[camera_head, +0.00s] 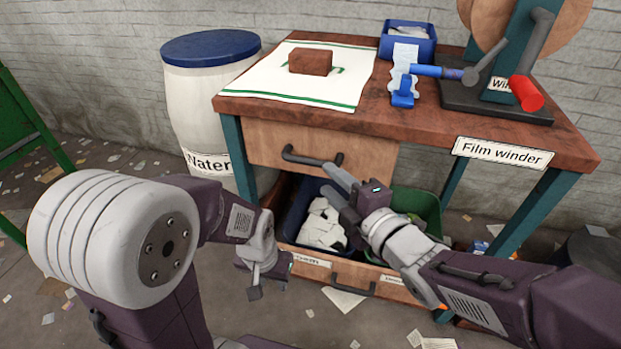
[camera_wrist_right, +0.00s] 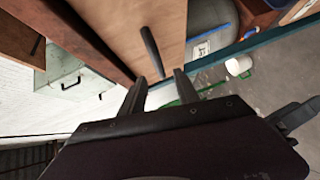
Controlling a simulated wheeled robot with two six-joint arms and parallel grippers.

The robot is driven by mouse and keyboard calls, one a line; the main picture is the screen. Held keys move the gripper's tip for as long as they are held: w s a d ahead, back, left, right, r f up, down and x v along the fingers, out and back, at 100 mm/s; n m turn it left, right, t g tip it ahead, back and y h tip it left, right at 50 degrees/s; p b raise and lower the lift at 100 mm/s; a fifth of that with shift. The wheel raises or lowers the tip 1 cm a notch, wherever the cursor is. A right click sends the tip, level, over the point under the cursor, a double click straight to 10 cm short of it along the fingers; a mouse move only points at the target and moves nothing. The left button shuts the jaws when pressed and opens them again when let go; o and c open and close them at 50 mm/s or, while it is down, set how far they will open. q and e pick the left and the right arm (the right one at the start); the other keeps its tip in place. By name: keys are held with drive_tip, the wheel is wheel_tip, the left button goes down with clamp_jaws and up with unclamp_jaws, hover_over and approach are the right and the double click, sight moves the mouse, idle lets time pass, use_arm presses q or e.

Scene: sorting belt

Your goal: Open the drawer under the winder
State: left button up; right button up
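The wooden drawer (camera_head: 350,160) sits under the brown tabletop and looks shut, its front near flush with the frame. Its black bar handle (camera_head: 310,160) runs along the front; the handle also shows in the right wrist view (camera_wrist_right: 151,48). The winder (camera_head: 510,62) stands on the table's right side, with a "Film winder" label (camera_head: 503,152) on the edge below. My right gripper (camera_head: 328,177) is open and empty, fingers pointing at the handle's right end, seemingly just short of it. My left gripper (camera_head: 264,276) hangs low, left of the bins; its fingers are unclear.
A white water barrel (camera_head: 200,115) stands left. A brick (camera_head: 311,62) on a cloth (camera_head: 270,88) lies on the tabletop. Paper litters the floor.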

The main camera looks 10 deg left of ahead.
sight(313, 165)
drive_tip(key=b+x, duration=0.2)
drive_tip(key=x, duration=0.7)
drive_tip(key=shift+r, duration=0.1)
clamp_jaws()
idle(1.1)
